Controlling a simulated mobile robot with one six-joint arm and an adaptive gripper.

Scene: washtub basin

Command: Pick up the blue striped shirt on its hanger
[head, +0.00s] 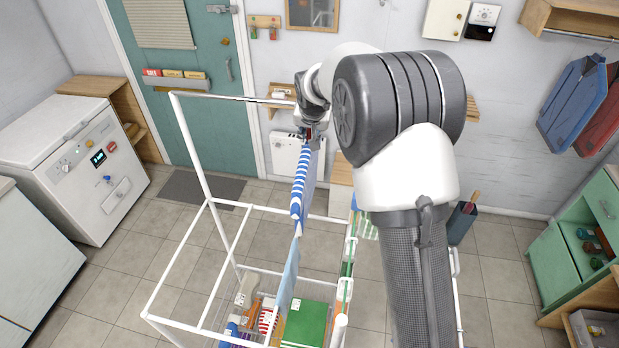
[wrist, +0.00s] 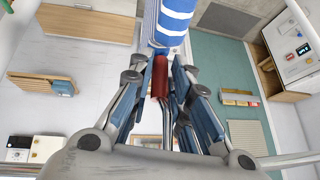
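The blue and white striped shirt (head: 300,190) hangs edge-on below my gripper (head: 311,138) in the head view. In the wrist view the shirt (wrist: 172,22) is at the top, beyond the fingertips. My gripper (wrist: 161,75) has its fingers drawn in on both sides of a red piece (wrist: 160,78) at the hanger's neck, and appears shut on it. The thin metal hook (wrist: 167,125) runs back between the fingers. The rest of the hanger is hidden in the shirt. In the head view my arm hides part of the area to the right.
A white-framed rack (head: 203,180) surrounds the shirt, with a top rail (head: 235,98) close to my gripper. Light blue and orange cloth (head: 290,275) hangs lower, above a basket with a green box (head: 305,322).

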